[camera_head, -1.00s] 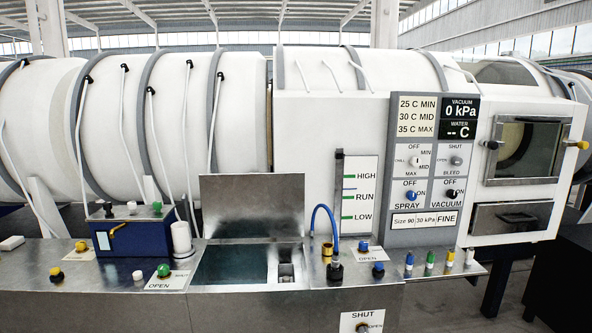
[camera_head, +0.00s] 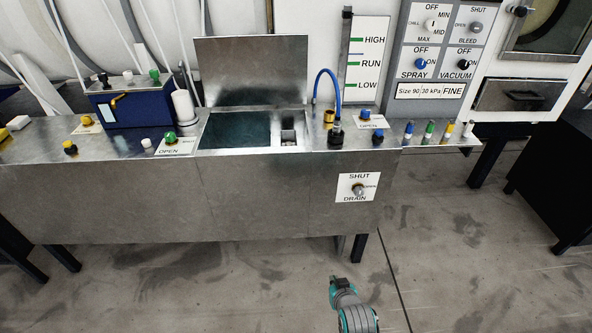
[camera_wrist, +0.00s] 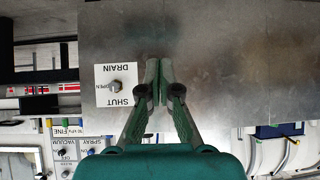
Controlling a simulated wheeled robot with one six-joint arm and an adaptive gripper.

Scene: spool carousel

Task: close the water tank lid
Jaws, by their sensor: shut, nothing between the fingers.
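The water tank lid (camera_head: 252,72) is a flat metal plate standing raised, near upright, at the back edge of the tank opening. The open water tank (camera_head: 236,131) shows dark teal water, with a small metal compartment at its right. My gripper (camera_wrist: 158,66) is shut and empty in the wrist view, in front of the bench's metal front panel. The wrist view is upside down, and the lid cannot be made out there. In the head view only a grey and teal part of my arm shows at the bottom, low in front of the bench.
A drain knob plate (camera_head: 358,187) is on the bench front; it also shows beside my fingers in the wrist view (camera_wrist: 116,85). A blue hose (camera_head: 327,84) stands right of the tank. A white cylinder (camera_head: 184,106) and green knob (camera_head: 170,138) are at its left. The floor in front is clear.

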